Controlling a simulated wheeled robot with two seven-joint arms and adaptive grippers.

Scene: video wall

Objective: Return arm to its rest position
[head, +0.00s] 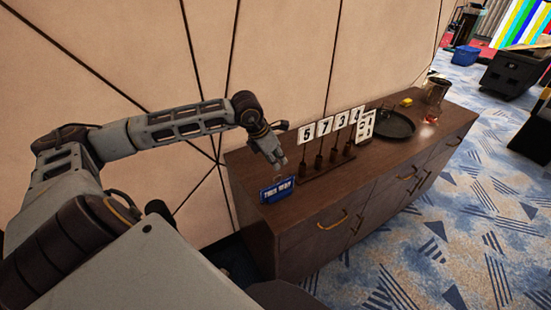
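My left arm (170,128) reaches in from the left, roughly level, with its elbow at the far left. My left gripper (279,163) hangs at its end, pointing down over the left end of a dark wooden cabinet. It is above and just behind a small blue sign (277,190) and left of a row of number cards. Its fingers are small here, and I cannot tell whether they are open or shut. I see nothing clearly held. My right gripper is not in view.
The cabinet (325,215) bears a wooden rack (328,177) with number cards (324,127) on posts, a dark round tray (393,125), a metal container (435,91) and a yellow block (406,102). A panelled wall (285,60) stands behind. Patterned carpet (430,255) lies open at right.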

